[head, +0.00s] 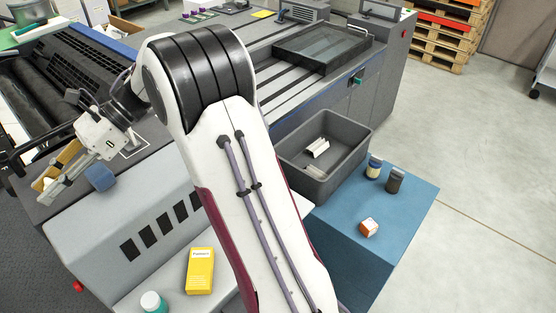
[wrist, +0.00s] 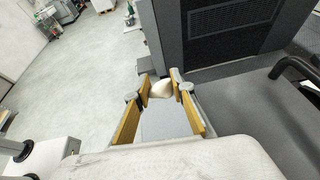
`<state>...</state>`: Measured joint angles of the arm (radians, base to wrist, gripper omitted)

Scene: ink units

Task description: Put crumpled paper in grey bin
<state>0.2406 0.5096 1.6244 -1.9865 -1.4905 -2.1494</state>
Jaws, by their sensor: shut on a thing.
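In the wrist view, my gripper (wrist: 162,90) is shut on a crumpled paper (wrist: 161,88), a pale off-white lump pinched between the tips of the yellow-brown fingers. In the head view my gripper (head: 48,182) is at the far left, over the left end of the press; the paper is hard to make out there. The grey bin (head: 298,176) is right of centre, open at the top, behind my arm link and well apart from my gripper. A whitish piece (head: 317,147) lies inside it. Part of the bin's left side is hidden by my arm.
A blue block (head: 100,177) sits near my gripper. A blue cabinet (head: 405,215) holds two jars (head: 394,180) and an orange-white box (head: 369,228). Floor at right is clear.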

